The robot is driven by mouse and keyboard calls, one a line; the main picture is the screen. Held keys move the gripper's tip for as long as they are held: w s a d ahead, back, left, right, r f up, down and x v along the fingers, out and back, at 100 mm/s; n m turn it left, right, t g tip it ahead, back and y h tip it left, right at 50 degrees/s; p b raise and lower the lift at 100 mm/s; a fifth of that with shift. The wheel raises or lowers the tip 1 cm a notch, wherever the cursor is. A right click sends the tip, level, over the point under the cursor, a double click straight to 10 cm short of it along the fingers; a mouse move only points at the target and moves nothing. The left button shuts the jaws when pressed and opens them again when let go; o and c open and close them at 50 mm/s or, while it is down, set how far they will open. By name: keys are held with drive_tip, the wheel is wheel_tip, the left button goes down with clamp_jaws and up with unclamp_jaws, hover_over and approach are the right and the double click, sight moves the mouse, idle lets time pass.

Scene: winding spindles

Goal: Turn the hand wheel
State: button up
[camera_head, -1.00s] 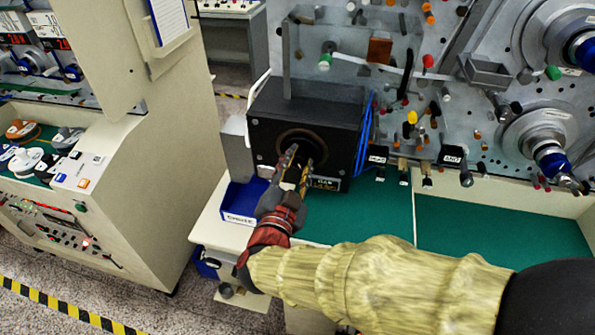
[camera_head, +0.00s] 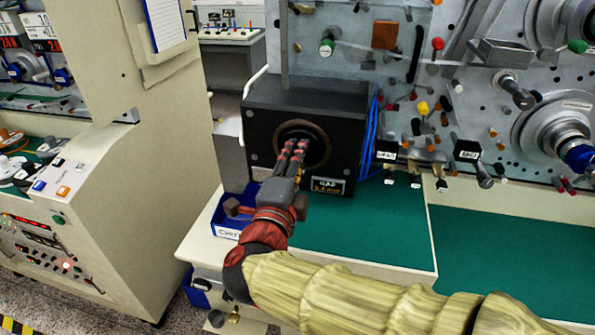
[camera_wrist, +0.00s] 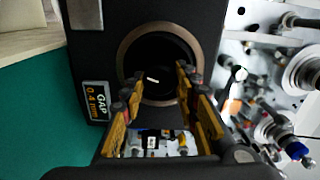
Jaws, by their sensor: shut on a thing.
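The hand wheel (camera_head: 301,130) looks like a dark round disc with a brown ring, set in the front face of a black box (camera_head: 345,135). It also shows in the wrist view (camera_wrist: 160,58), with a small white mark near its middle. My gripper (camera_head: 295,147) reaches up to the wheel from below. Its fingers lie across the wheel's lower middle in the head view. In the wrist view the two fingers stand apart on either side of the wheel's dark centre. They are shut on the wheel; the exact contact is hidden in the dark.
A label reading GAP 0.4 mm (camera_head: 328,186) sits below the wheel. A blue bin (camera_head: 229,225) stands left of my wrist. Blue cables (camera_head: 371,140) run down the box's right side. A panel with knobs and spindles (camera_head: 470,110) rises at right. The green worktop (camera_head: 510,245) is clear.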

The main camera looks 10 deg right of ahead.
drive_tip(key=shift+f+m+b, duration=0.15)
drive_tip(key=shift+m+b, duration=0.75)
drive_tip(key=o, duration=1)
drive_tip(key=shift+o, duration=0.8)
drive_tip(key=shift+s, duration=0.1)
drive_tip(key=v, duration=1.1)
drive_tip(key=shift+s+a, duration=0.2)
drive_tip(key=shift+s, duration=0.15)
